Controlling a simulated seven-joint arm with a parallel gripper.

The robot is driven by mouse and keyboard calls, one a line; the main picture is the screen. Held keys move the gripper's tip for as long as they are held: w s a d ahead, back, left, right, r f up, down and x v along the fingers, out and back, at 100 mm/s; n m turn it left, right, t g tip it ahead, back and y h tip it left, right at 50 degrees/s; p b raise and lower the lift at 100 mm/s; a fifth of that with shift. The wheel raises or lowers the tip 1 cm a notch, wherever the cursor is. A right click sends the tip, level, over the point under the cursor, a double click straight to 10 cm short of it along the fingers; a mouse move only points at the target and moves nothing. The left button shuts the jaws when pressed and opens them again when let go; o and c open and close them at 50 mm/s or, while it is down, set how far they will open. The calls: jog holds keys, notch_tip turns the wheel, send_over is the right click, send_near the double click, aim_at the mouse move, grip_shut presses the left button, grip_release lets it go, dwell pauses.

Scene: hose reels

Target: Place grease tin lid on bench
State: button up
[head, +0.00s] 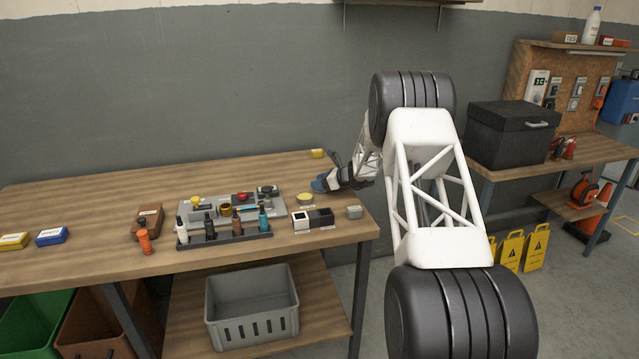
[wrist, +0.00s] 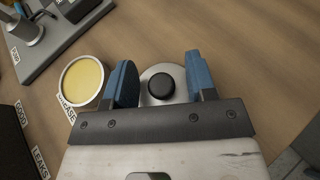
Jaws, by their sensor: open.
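The grease tin lid (wrist: 178,76) is a silver disc with a black knob, beside the tin and apparently flat on the wooden bench (wrist: 245,60). The open grease tin (wrist: 82,82), full of yellow grease, stands just left of it; it also shows in the head view (head: 305,197). My gripper (wrist: 160,66) is open, with a blue finger on each side of the lid and no clear grip on it. In the head view my gripper (head: 321,184) is low over the bench's right part; the lid is hidden there.
A grey tray of parts and bottles (head: 225,238) lies left of the tin. A black and white two-part box (head: 313,220) and a small grey block (head: 354,212) stand in front. Bare bench lies right of the lid.

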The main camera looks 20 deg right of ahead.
jog(key=shift+r, duration=0.1)
jog(key=shift+s+d+r, duration=0.1)
jog(key=v, duration=1.1)
jog(key=shift+s+d+r, duration=0.1)
jog(key=shift+s+d, duration=0.05)
jog(key=shift+d, duration=0.15)
dwell(0.3)
